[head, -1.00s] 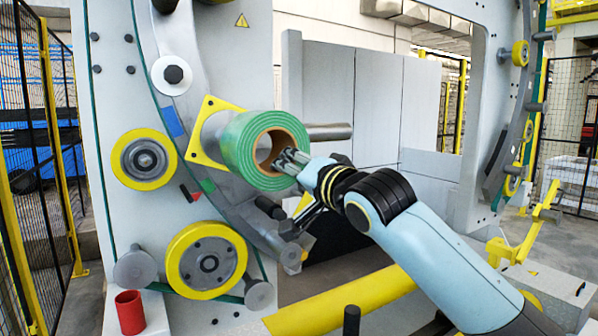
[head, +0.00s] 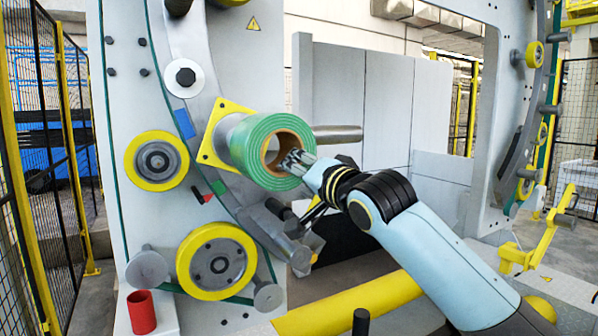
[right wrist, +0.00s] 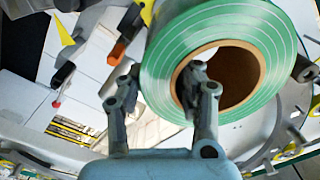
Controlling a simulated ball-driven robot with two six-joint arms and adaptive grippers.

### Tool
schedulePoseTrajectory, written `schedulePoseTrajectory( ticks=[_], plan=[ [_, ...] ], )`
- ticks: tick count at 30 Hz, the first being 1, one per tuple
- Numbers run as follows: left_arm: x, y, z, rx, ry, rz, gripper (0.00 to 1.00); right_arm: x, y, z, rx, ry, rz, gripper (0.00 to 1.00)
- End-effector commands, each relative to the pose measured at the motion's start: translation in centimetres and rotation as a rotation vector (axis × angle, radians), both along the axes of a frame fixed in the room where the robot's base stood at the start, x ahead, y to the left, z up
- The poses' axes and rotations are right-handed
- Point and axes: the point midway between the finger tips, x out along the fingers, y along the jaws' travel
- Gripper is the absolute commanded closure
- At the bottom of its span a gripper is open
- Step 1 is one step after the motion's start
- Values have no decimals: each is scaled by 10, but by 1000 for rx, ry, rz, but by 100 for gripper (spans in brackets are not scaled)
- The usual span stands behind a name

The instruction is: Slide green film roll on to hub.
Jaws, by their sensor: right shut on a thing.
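The green film roll (head: 249,145) has a brown hollow core and faces me at an angle. It also shows in the right wrist view (right wrist: 160,62). Behind it is the pale grey round hub (head: 225,128) on a yellow square plate (head: 212,153). The roll covers the hub's front, so I cannot tell how far the hub reaches into the core. My right gripper (head: 292,163) is shut on the roll's near rim. In the right wrist view, one finger of the gripper (right wrist: 158,95) is inside the core and the other outside. My left gripper is not in view.
A grey bar (head: 338,134) sticks out right of the roll. Yellow-rimmed rollers (head: 157,160) (head: 216,261) are on the machine's wall at left and below. A red cup (head: 141,312) stands at bottom left. A yellow bar (head: 350,307) crosses the front.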

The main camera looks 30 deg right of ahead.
Motion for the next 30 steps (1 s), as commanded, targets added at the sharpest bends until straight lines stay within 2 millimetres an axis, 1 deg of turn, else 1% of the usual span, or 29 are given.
schedulePoseTrajectory(
  ticks=[1,5,23,30],
  plan=[
    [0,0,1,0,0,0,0,0,1,4,1,-8,2,100],
    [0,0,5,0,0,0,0,0,1,5,1,-8,2,100],
    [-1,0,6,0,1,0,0,0,1,5,1,-8,2,100],
    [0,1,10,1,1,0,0,0,1,6,1,-9,2,100]
  ],
)
